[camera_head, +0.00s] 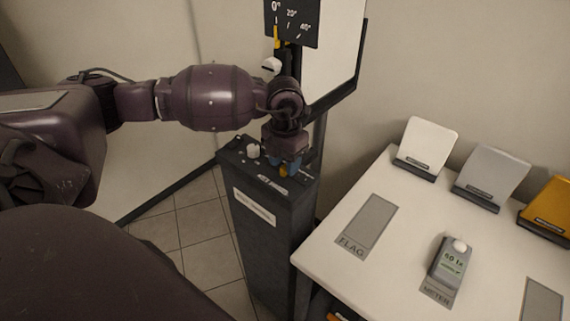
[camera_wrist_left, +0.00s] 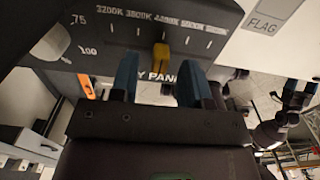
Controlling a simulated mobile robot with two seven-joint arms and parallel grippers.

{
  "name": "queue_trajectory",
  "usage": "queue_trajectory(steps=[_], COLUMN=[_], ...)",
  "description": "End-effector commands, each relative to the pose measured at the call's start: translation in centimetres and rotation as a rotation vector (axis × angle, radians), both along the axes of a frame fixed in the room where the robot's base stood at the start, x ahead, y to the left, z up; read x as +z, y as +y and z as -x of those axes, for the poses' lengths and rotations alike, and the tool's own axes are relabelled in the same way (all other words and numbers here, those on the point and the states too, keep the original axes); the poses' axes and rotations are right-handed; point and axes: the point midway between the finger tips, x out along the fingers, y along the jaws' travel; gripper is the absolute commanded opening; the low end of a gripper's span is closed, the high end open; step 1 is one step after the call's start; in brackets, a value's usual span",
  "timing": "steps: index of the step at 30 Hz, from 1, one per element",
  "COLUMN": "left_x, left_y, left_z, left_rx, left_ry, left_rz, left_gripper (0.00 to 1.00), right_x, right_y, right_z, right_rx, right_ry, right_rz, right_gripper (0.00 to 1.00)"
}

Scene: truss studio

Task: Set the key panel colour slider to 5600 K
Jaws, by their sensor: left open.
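The key panel's dark control box (camera_head: 262,215) stands left of the table in the head view. In the left wrist view its top face (camera_wrist_left: 125,35) carries a colour scale (camera_wrist_left: 160,20) running from 3200K at left to 5600K at right. The yellow slider tab (camera_wrist_left: 161,57) stands near the middle mark, around 4400K. My left gripper (camera_head: 282,168) is low over the box top. Its blue fingers (camera_wrist_left: 158,85) are open, one on each side of the tab, with visible gaps. They partly hide the panel's lettering.
A white dial (camera_wrist_left: 62,42) with .75 and 1.00 marks sits beside the scale. An upright panel with an angle plate (camera_head: 292,22) rises behind the box. The white table (camera_head: 400,215) at right holds a light meter (camera_head: 450,262) and several stands along its back.

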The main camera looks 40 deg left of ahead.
Motion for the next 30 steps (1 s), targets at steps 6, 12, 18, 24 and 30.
queue_trajectory(steps=[6,12,18,24,30], left_x=[-1.07,-1.09,-1.08,-1.08,-1.03], left_y=[0.0,0.01,0.0,0.01,-0.49], left_z=[0.01,0.0,0.01,0.01,0.04], left_rx=[0.0,0.0,0.0,0.0,-0.002], left_ry=[0.0,0.0,0.0,0.0,-0.001], left_rz=[0.0,0.0,0.0,0.0,0.001], left_gripper=[0.43,0.43,0.17,0.0,0.0], right_x=[0.31,0.27,0.17,0.13,0.26], right_y=[0.08,0.05,0.03,0.01,0.01], right_z=[-0.64,-0.5,-0.29,-0.21,-0.24], right_rx=[0.004,0.004,0.003,0.002,0.003], right_ry=[-0.013,-0.01,-0.007,-0.006,-0.007], right_rz=[0.001,0.0,0.001,0.001,0.001], right_gripper=[0.91,0.91,0.91,0.91,0.91])
